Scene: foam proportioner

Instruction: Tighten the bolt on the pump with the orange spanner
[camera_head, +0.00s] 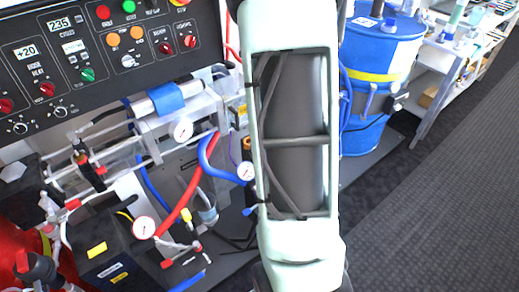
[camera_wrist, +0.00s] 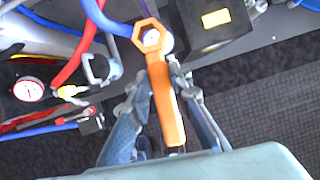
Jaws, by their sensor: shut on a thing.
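The orange spanner (camera_wrist: 163,95) is in my gripper (camera_wrist: 162,88) in the wrist view. My gripper is shut on its handle, and the ring end points away from the gripper, toward the top of the picture. The ring overlaps a small pale round part near the hoses; I cannot tell whether they touch. I cannot make out the bolt for certain.
The control panel (camera_head: 100,48) stands at the upper left. Red and blue hoses (camera_head: 192,185) and gauges (camera_head: 144,228) crowd the space left of my arm. A black box (camera_wrist: 218,22) with a yellow label is near the spanner. A blue drum (camera_head: 372,95) stands right; dark floor there is clear.

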